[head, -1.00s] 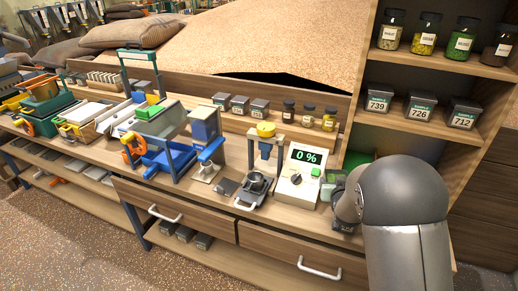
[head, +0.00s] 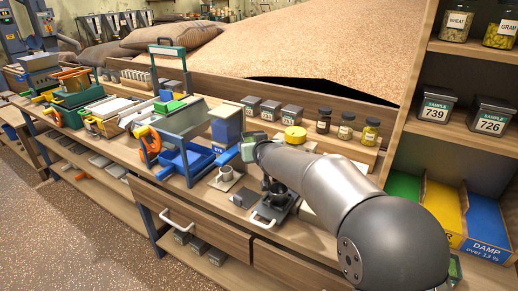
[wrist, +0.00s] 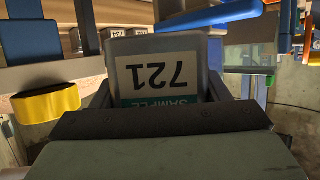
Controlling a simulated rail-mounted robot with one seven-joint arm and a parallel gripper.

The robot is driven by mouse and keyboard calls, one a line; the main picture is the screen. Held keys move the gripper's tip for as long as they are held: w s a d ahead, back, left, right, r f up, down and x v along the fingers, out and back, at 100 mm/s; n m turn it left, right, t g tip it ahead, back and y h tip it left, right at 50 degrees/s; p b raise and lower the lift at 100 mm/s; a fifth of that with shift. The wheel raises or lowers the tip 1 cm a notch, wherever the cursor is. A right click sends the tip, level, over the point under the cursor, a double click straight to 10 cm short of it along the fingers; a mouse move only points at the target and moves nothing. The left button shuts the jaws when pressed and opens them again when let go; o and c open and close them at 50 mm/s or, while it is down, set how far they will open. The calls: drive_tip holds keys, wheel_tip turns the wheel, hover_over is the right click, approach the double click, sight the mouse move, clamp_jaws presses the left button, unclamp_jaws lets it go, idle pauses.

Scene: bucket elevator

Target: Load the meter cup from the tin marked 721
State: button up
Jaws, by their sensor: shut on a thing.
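The tin marked 721 (wrist: 165,70) is a grey box with a green SAMPLE band. My gripper (wrist: 160,105) is shut on it, and its lettering reads upside down in the wrist view. In the head view my gripper (head: 252,147) is above the bench, behind and left of a dark round cup (head: 276,194), apart from it. This cup sits on a small dark plate with a pale handle; I take it for the meter cup. My arm hides most of the meter. The inside of the tin is not visible.
A yellow round cap (head: 295,134) stands close behind my arm and also shows in the wrist view (wrist: 45,104). Tins and jars (head: 346,125) line the back ledge.

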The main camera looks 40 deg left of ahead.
drive_tip(key=shift+r+m+y+b, duration=0.25)
drive_tip(key=shift+m+y+b, duration=0.25)
drive_tip(key=shift+b, duration=0.5)
drive_tip(key=f+b, duration=0.1)
drive_tip(key=d+f+b, duration=0.1)
drive_tip(key=b, duration=0.1)
drive_tip(key=d+f+y+b, duration=0.1)
drive_tip(key=shift+w+f, duration=0.15)
drive_tip(key=shift+w, duration=0.05)
drive_tip(key=shift+r, duration=0.2)
drive_tip(key=shift+d, duration=0.1)
drive_tip(key=shift+d+f+b, duration=0.1)
drive_tip(key=shift+d+b, duration=0.2)
drive_tip(key=shift+b, duration=0.3)
drive_tip(key=shift+s, duration=0.2)
